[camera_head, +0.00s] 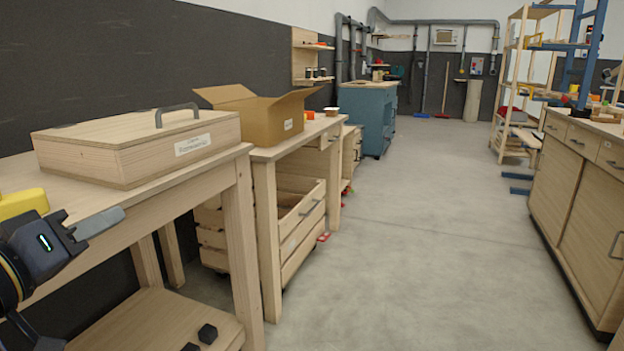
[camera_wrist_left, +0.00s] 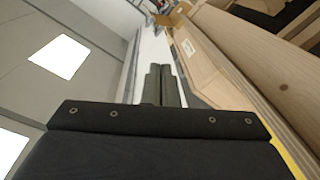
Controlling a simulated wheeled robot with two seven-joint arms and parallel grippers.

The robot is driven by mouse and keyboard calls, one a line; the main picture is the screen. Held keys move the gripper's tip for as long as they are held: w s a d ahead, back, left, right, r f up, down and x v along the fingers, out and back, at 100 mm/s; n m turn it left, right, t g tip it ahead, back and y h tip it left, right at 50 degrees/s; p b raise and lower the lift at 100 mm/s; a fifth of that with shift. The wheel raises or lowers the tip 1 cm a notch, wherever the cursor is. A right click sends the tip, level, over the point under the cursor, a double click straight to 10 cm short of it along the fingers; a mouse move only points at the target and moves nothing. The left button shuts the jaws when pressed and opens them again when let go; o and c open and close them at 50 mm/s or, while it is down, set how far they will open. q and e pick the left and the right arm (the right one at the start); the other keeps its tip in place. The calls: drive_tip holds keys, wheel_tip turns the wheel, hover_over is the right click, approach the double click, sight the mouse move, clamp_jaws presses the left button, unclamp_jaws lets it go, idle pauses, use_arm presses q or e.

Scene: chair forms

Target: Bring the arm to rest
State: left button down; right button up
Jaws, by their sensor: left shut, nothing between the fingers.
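My left gripper (camera_head: 98,223) comes in at the left edge of the head view, in front of the near wooden workbench (camera_head: 95,207). Its grey fingers are together and point right, with nothing between them. In the left wrist view the shut fingers (camera_wrist_left: 160,85) point ahead, with wood along the right side of the picture. The gripper appears apart from the wooden box on the bench. My right gripper does not show.
A closed wooden box (camera_head: 140,145) with a handle stands on the bench. An open cardboard box (camera_head: 270,118) stands behind it. A yellow item (camera_head: 22,203) lies near my left arm. Wooden cabinets (camera_head: 575,185) line the right. The floor (camera_head: 410,220) between is clear.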

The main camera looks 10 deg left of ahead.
use_arm(q)
drive_tip(key=s+d+f+m+g, duration=0.1)
drive_tip(key=s+d+f+g, duration=0.25)
drive_tip(key=f, duration=0.65)
drive_tip(key=s+d+f+m+g, duration=0.1)
drive_tip(key=s+d+f+g, duration=0.25)
drive_tip(key=f, duration=0.75)
drive_tip(key=s+d+f+m+g, duration=0.1)
drive_tip(key=s+d+f+g, duration=0.3)
drive_tip(key=f, duration=0.6)
wheel_tip(320, 180, up, 38)
drive_tip(key=a+p, duration=0.1)
drive_tip(key=p, duration=3.7)
drive_tip(key=shift+s+a+g+p, duration=0.25)
drive_tip(key=shift+s+g+p, duration=0.05)
drive_tip(key=shift+g, duration=0.1)
